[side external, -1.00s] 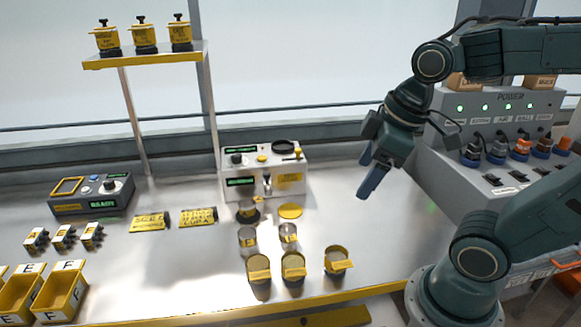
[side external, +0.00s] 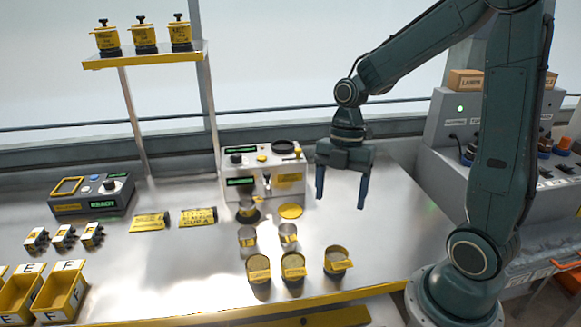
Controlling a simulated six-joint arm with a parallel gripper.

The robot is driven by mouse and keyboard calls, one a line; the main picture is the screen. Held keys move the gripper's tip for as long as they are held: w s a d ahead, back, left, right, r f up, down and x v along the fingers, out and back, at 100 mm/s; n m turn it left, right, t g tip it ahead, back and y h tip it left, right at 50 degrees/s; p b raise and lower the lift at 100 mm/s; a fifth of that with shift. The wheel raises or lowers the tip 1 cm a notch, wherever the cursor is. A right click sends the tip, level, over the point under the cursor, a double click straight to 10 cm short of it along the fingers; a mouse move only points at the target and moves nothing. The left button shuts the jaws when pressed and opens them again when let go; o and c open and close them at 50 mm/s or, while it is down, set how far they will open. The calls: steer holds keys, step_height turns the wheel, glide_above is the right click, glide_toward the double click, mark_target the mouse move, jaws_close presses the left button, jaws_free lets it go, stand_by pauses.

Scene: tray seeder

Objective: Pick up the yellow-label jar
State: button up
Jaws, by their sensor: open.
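Several jars carry yellow labels, and I cannot tell which one the task names. My gripper (side external: 341,203) is open and empty, fingers pointing down. It hangs above the bench, right of the white machine and behind the right front jar in the picture, touching no jar.
The white machine (side external: 231,161) has a cup (side external: 247,210) at its front, beside a yellow disc (side external: 290,211). A raised shelf (side external: 150,57) at the back left bears three yellow canisters. Yellow bins (side external: 61,292) sit front left. The bench right of the jars is clear.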

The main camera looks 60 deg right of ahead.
steer(key=f+n, duration=0.1)
steer(key=d+f+n+y, duration=0.1)
steer(key=n, duration=0.1)
steer(key=f+n+g, duration=0.1)
steer(key=f, duration=0.1)
steer(key=shift+w+d, duration=0.35)
steer(key=shift+w, duration=0.05)
steer(key=shift+f, duration=0.1)
glide_above(336, 258)
steer(key=f, duration=0.7)
steer(key=shift+w+a+f, duration=0.1)
steer(key=shift+a+f, duration=0.1)
steer(key=shift+a, duration=0.05)
steer(key=shift+a+f, duration=0.1)
steer(key=shift+f, duration=0.15)
steer(key=shift+f, duration=0.15)
steer(key=shift+x, duration=2.5)
steer(key=c, duration=1.1)
